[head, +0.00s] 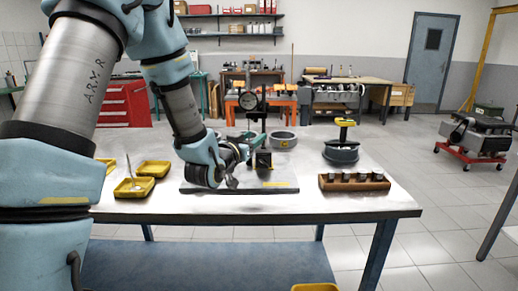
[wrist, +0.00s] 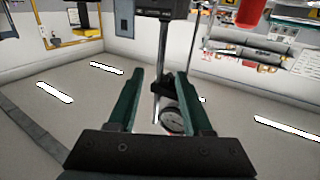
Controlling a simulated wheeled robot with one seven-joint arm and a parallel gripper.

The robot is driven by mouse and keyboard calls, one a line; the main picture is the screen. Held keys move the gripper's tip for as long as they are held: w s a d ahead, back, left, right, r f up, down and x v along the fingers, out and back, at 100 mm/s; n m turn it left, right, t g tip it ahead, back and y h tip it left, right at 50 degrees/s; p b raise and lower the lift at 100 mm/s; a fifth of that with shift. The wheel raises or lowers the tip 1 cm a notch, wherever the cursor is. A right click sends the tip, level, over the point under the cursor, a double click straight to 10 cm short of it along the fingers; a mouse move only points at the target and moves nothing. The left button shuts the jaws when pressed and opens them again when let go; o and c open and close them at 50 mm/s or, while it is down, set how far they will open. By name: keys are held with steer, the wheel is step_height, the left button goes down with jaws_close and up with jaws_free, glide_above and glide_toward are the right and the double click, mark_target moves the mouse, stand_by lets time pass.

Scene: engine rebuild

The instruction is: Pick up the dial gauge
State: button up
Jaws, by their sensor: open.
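The dial gauge (head: 248,101) is a round black-rimmed dial held high on a slim post in the head view. Its stand has a dark block (head: 263,161) on a flat grey plate (head: 230,187) on the table. In the wrist view, which looks upside down, the gauge's pale face (wrist: 173,121) shows beyond the open fingers, closer to the right finger. The post runs from the dark block (wrist: 160,6) to it. My gripper (head: 243,161) is low over the plate, just left of the block and below the dial. Its green fingers (wrist: 160,76) are apart, with nothing visibly gripped.
Yellow trays (head: 136,188) lie left on the table. A metal ring (head: 283,140) stands behind the plate, a dark round part (head: 341,154) to the right. A wooden block (head: 354,185) with several dark cylinders is at front right. The table's front left is mostly clear.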

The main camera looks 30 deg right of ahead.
mark_target(263, 130)
steer(key=p+x, duration=0.3)
steer(key=x, duration=0.3)
steer(key=shift+w+d, duration=0.2)
steer(key=shift+w+d+f, duration=0.2)
steer(key=shift+w+d, duration=0.05)
steer(key=shift+d, duration=0.1)
jaws_close()
stand_by(0.9)
steer(key=shift+r, duration=0.2)
